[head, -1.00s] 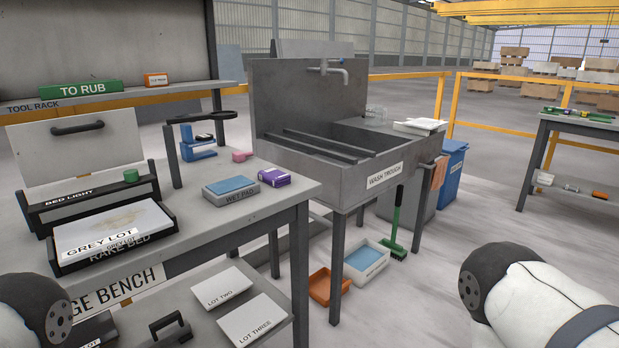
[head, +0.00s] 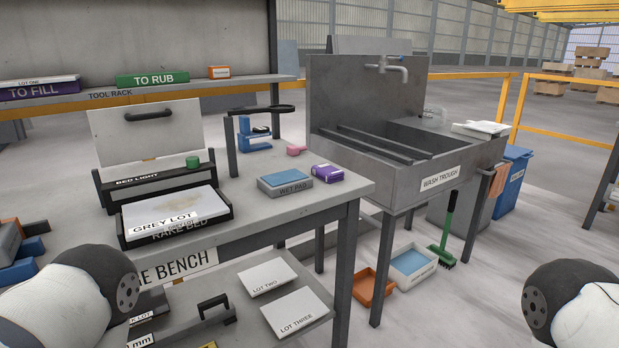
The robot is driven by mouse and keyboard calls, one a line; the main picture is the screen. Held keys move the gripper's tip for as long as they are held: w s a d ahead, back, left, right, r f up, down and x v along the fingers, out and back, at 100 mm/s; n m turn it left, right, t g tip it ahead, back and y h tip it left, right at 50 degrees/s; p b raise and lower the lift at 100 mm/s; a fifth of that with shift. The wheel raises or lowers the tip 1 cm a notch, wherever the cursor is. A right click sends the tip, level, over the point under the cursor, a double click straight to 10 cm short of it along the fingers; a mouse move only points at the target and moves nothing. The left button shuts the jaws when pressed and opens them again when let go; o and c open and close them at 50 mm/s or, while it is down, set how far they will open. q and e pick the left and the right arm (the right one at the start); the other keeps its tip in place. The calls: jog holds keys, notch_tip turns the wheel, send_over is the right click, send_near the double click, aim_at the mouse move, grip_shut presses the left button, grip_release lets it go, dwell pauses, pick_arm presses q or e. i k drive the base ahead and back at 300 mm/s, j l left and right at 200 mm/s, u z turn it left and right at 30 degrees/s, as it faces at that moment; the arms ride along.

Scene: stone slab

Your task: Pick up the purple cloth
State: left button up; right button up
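A small purple folded item (head: 327,173), which looks like the purple cloth, lies on the bench top near its right end. It has a pale label too small to read. It sits just right of and behind the blue-topped wet pad (head: 285,183), and nothing covers it. Parts of my two arms show at the lower left and lower right corners, well in front of the bench. Neither of my grippers is in view.
The rake bench (head: 240,215) carries a grey lot tray (head: 176,228), a green knob-like piece, a blue stand and a pink piece. The wash trough (head: 400,175) stands close to its right. Orange and white bins (head: 374,287) sit on the floor below.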

aim_at(328, 173)
jog(key=i+l+u, duration=0.4)
jog(key=l+u, duration=0.15)
jog(key=l, duration=0.15)
jog(key=i+l+u, duration=0.25)
jog(key=l+u, duration=0.3)
jog(key=l, duration=0.2)
